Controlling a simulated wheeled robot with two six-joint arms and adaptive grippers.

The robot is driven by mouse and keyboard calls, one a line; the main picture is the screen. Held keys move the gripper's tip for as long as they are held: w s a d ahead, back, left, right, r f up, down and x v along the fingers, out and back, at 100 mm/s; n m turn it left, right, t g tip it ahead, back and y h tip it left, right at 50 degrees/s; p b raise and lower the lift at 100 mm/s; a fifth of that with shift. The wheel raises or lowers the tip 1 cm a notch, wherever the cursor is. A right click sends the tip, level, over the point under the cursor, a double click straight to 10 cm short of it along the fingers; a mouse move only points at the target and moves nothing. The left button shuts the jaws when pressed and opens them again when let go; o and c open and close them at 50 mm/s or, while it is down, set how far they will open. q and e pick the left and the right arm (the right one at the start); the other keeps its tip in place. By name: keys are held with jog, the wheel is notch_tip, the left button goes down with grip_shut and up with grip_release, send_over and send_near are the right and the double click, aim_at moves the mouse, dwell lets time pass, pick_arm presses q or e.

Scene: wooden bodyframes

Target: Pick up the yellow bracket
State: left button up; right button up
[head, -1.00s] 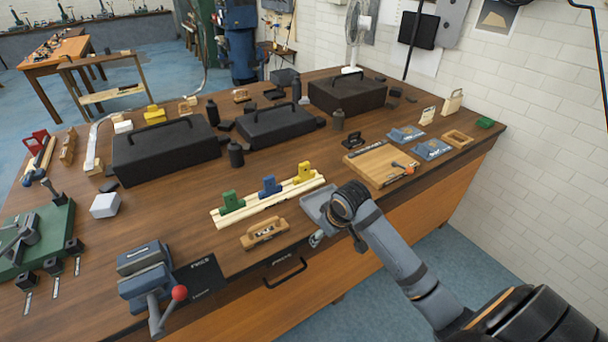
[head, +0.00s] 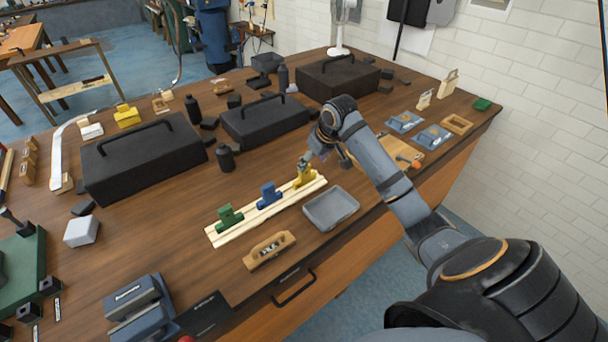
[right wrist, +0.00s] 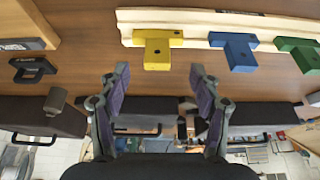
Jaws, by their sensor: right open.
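The yellow bracket (head: 304,177) stands at the right end of the pale wooden rail (head: 238,230), partly hidden by my right gripper (head: 307,158). In the right wrist view, the yellow bracket (right wrist: 157,50) shows between and just beyond the tips of the open fingers (right wrist: 160,75), with nothing held. I cannot tell whether a finger touches it. A blue bracket (head: 269,195) and a green bracket (head: 229,217) stand farther left on the same rail. My left gripper is not in view.
A grey tray (head: 331,209) lies right of the rail, and a wooden plane-like block (head: 269,250) lies in front. Black toolboxes (head: 265,122) and a dark bottle (head: 225,158) stand behind. A wooden board (head: 400,152) is partly behind my right arm.

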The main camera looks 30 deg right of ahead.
aim_at(305, 175)
jog(key=w+f, duration=0.1)
jog(key=w+f+p, duration=0.1)
jog(key=f, duration=0.1)
jog(key=shift+w+f, duration=0.2)
jog(key=shift+w, duration=0.2)
jog(key=x, duration=0.2)
jog(key=p+x, duration=0.1)
jog(key=shift+w+f, duration=0.2)
jog(key=shift+w, duration=0.2)
jog(key=shift+f, duration=0.2)
jog(key=shift+r, duration=0.1)
jog(key=shift+c, duration=1.4)
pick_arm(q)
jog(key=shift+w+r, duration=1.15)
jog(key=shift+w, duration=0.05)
pick_arm(e)
grip_shut()
